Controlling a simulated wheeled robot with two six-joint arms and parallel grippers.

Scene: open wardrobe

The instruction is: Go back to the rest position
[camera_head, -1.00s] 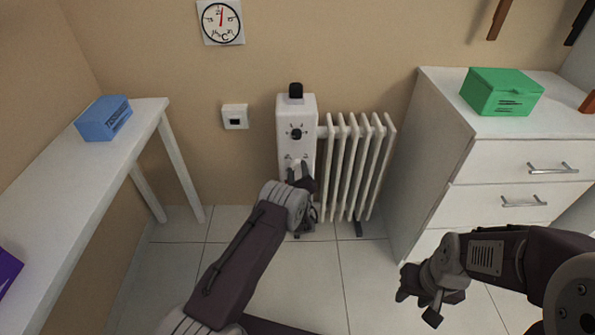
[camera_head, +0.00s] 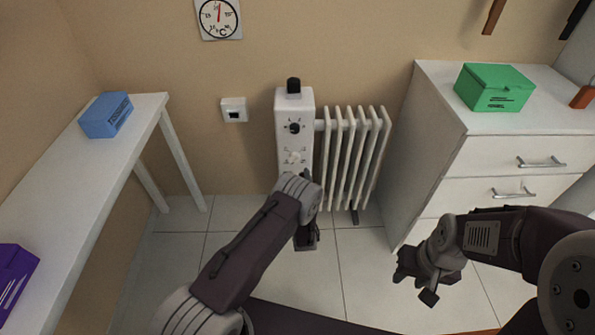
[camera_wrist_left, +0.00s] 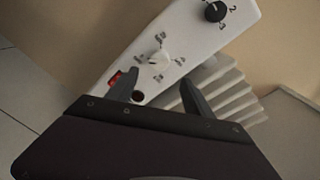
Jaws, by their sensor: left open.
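My left gripper (camera_head: 306,238) is in front of the white radiator (camera_head: 352,158), below its control panel (camera_head: 295,110). In the left wrist view the left gripper (camera_wrist_left: 158,92) has its two fingers apart with nothing between them. The panel has a black numbered knob (camera_wrist_left: 215,11) and a white knob (camera_wrist_left: 158,58), both clear of the fingers. A red switch (camera_wrist_left: 115,78) sits by one finger, partly hidden. My right gripper (camera_head: 416,276) hangs over the floor at the lower right; I cannot tell whether its jaws are open.
A white table (camera_head: 62,185) with a blue box (camera_head: 106,115) and a purple box (camera_head: 14,275) stands left. A white drawer cabinet (camera_head: 500,150) with a green box (camera_head: 494,88) stands right. A wall socket (camera_head: 234,110) is left of the radiator. Tiled floor (camera_head: 375,295) lies between.

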